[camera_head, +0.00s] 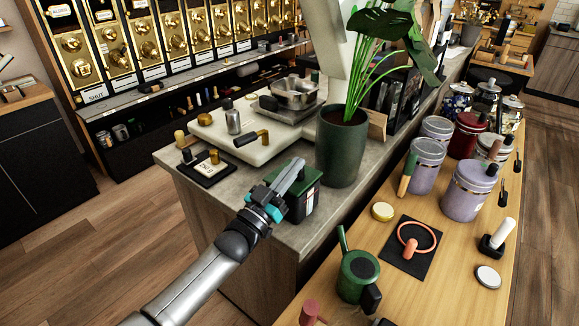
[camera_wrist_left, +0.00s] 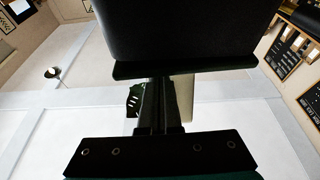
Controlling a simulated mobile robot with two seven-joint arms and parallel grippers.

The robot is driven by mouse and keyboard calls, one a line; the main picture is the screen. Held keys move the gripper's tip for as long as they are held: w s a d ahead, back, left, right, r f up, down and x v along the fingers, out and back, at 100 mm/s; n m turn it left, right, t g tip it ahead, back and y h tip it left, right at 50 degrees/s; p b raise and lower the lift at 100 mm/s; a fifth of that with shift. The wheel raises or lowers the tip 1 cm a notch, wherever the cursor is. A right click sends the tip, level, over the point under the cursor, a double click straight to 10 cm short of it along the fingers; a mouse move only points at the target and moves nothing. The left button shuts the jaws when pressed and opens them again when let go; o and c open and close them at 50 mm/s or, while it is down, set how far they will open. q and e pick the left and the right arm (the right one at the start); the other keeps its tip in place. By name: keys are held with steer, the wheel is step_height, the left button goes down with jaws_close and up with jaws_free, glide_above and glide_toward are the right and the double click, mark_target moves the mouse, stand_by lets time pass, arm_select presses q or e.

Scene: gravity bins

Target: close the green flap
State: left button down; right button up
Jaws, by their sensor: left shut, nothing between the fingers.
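A small dark green box (camera_head: 300,203) stands at the front corner of the grey counter. Its green top flap (camera_head: 309,177) shows just right of my left gripper; the gripper partly hides it, so its exact angle is unclear. My left gripper (camera_head: 297,165) is shut and empty, with its fingers reaching over the box from the left. Whether they touch the flap cannot be told. In the left wrist view the shut fingers (camera_wrist_left: 158,85) point up toward a large dark body with a protruding lip (camera_wrist_left: 185,67), which hides the fingertips. My right gripper is not in view.
A green plant pot (camera_head: 342,148) stands just behind and right of the box. A black tray (camera_head: 209,168) and a pale board (camera_head: 250,148) lie on the counter (camera_head: 255,190). A wooden table (camera_head: 425,290) at right holds several canisters, a green watering can (camera_head: 359,277) and a black mat.

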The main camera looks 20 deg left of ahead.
mark_target(295, 183)
arm_select(q)
steer(key=shift+d+f+m+h, duration=0.15)
steer(key=shift+f+m+h, duration=0.15)
steer(key=shift+m, duration=0.2)
steer(key=shift+r, duration=0.15)
steer(key=shift+r+p, duration=0.45)
steer(key=shift+r, duration=0.15)
step_height(295, 183, up, 4)
steer(key=p, duration=0.2)
steer(key=shift+f+p, duration=0.25)
steer(key=shift+p, duration=0.15)
steer(key=v, duration=1)
steer(key=shift+f+b, duration=0.3)
steer(key=shift+b, duration=0.1)
